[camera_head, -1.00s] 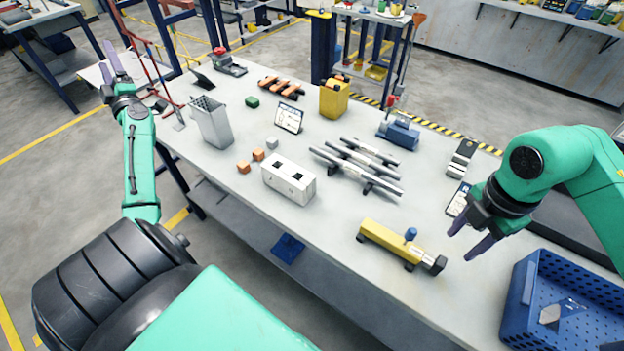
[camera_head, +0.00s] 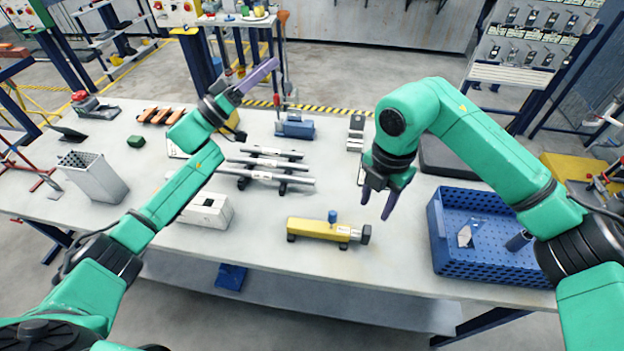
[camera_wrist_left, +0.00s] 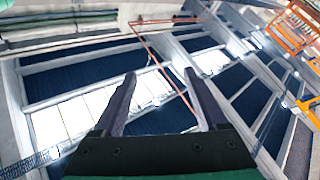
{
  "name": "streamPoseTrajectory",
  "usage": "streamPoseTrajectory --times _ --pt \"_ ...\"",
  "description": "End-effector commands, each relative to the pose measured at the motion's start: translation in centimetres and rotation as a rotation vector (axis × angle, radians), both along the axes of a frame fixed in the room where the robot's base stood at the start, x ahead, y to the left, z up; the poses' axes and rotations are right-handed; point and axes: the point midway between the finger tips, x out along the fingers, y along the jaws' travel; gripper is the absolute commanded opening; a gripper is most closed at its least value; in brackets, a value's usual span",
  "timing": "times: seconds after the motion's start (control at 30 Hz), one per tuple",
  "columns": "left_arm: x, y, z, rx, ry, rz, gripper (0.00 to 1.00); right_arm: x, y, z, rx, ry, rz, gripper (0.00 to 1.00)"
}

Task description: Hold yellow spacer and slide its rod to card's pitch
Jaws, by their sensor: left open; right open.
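The yellow spacer (camera_head: 318,229) lies on the table near its front edge. It has a blue knob (camera_head: 332,216) on top and a dark block with a short rod (camera_head: 359,234) at its right end. A white card (camera_head: 361,176) lies partly hidden behind my right arm; its print is too small to read. My right gripper (camera_head: 376,203) is open and empty, pointing down to the right of the spacer and above the table. My left gripper (camera_head: 262,72) is open and empty, raised high over the back of the table. In the left wrist view its fingers (camera_wrist_left: 160,95) are apart with nothing between.
A blue perforated crate (camera_head: 436,235) stands at the right. Several grey rods on stands (camera_head: 265,177) lie behind the spacer. A white block (camera_head: 208,209) and a grey bin (camera_head: 96,178) stand to the left. A blue device (camera_head: 294,127) is at the back.

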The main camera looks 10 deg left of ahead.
Motion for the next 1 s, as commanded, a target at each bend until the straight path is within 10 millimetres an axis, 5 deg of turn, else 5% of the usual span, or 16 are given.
streamPoseTrajectory --times 0.1,0.2,0.37,0.53,0.6,0.8,1.0 --pt "-1.6 -7.2 -4.3 0.145 0.127 -0.198 0.75 0.0 0.0 0.0 0.000 0.000 0.000 0.50" --pt "-3.9 -12.1 -9.3 0.288 0.268 -0.350 0.75 0.0 0.0 0.0 0.000 0.000 0.000 0.50" --pt "-9.7 -17.0 -18.0 0.586 0.503 -0.571 0.75 0.0 0.0 0.0 0.000 0.000 0.000 0.50" --pt "-20.9 -19.7 -13.1 1.057 0.170 -1.024 0.75 0.0 0.0 0.0 0.000 0.000 0.000 0.50" --pt "-22.8 -19.2 -14.0 1.328 0.143 -1.104 0.75 0.0 0.0 0.0 0.000 0.000 0.000 0.50" --pt "-20.6 -15.7 -14.6 1.905 0.261 -0.928 0.75 0.0 0.0 0.0 0.000 0.000 0.000 0.50" --pt "-19.0 -14.2 -14.3 2.062 0.325 -0.789 0.75 0.0 0.0 0.0 0.000 0.000 0.000 0.50"
